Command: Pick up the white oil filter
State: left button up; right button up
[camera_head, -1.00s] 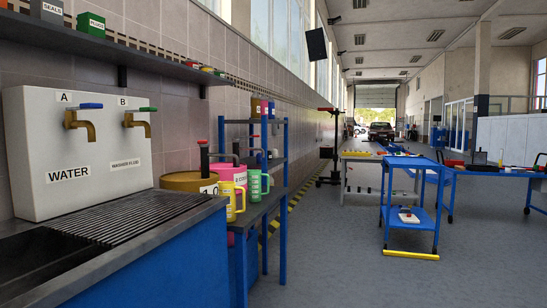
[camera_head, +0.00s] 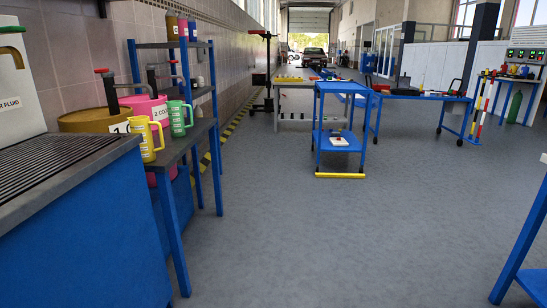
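I cannot pick out the white oil filter with certainty. A small white object (camera_head: 200,82) stands on the middle level of the blue shelf rack (camera_head: 176,44) at the left, too small to identify. A flat white item with red on it (camera_head: 338,141) lies on the lower shelf of the blue trolley (camera_head: 340,88) in the middle distance. Neither of my grippers shows in the head view.
The sink counter (camera_head: 110,222) and a bench with pump drums and yellow (camera_head: 152,138) and green jugs (camera_head: 180,118) line the left. A blue table frame (camera_head: 524,245) edges in at right. A worktable (camera_head: 420,96) stands farther back. The grey floor (camera_head: 330,235) between is clear.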

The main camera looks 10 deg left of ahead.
aim_at(200, 80)
jog(key=i, duration=1.15)
jog(key=i+j+z, duration=0.1)
jog(key=i, duration=1.1)
jog(key=i+u, duration=0.1)
jog(key=i, duration=1.2)
jog(key=i+u, duration=0.1)
jog(key=i, duration=1.2)
jog(key=i+u, duration=0.25)
jog(key=i, duration=0.25)
jog(key=i+l+u, duration=0.1)
jog(key=i+u, duration=0.15)
jog(key=i, duration=0.25)
jog(key=i+l+u, duration=0.25)
jog(key=i, duration=0.25)
jog(key=i+l+u, duration=0.25)
jog(key=i, duration=0.2)
